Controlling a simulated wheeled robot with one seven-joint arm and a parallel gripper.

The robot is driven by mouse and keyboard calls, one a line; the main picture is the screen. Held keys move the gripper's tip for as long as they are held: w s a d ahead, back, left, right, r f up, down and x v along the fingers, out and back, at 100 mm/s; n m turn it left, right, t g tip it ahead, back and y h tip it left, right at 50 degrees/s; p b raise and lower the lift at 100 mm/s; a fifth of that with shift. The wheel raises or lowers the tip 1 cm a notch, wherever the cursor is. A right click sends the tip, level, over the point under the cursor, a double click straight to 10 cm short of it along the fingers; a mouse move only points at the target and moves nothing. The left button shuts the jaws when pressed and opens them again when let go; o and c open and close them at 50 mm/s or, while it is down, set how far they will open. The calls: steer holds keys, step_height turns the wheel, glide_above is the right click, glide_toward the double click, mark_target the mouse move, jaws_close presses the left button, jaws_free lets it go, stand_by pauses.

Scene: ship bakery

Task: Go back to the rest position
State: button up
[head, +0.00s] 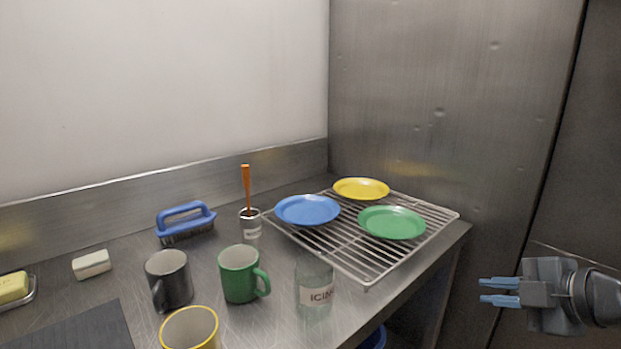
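My gripper (500,292) is at the lower right of the head view, out past the counter's right edge. Its two blue fingers point left with a narrow gap between them. Nothing shows between the fingers, and it touches nothing. The steel counter (215,285) lies to its left.
A wire rack (345,255) on the counter holds a blue plate (307,209), a yellow plate (361,188) and a green plate (392,222). A glass bottle (314,285), several mugs, a blue brush (186,222) and a small cup (251,224) stand left. A steel wall (450,100) rises behind.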

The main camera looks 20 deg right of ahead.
steer(key=s+a+f+m+t+h, duration=0.1)
steer(key=s+a+f+m, duration=0.4)
steer(key=a+f, duration=0.15)
steer(key=s+a+f+m+h, duration=0.1)
steer(key=s+a+f+m, duration=0.3)
steer(key=a+f+m, duration=0.3)
steer(key=s+a+r+m+t, duration=0.1)
steer(key=s+a+r, duration=0.2)
steer(key=s, duration=0.6)
steer(key=s+a+r+m+t+y, duration=0.1)
steer(key=s+a+r, duration=0.2)
steer(key=s, duration=0.7)
steer(key=shift+a+m+t, duration=0.3)
steer(key=shift+a, duration=0.45)
